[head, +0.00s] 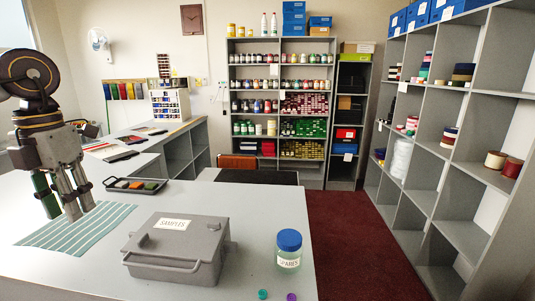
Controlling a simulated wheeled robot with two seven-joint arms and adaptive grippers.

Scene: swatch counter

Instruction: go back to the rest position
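My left gripper (66,208) hangs at the left of the head view, fingers pointing down. Whether the fingertips touch the cloth I cannot tell. My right gripper is not in view.
A closed grey box labelled SAMPLES (180,247) and a blue-lidded jar (289,250) stand on the counter (250,200). A dark tray (112,185) of coloured pieces lies behind the cloth. A teal cap (263,294) and a purple cap (291,297) lie at the front.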

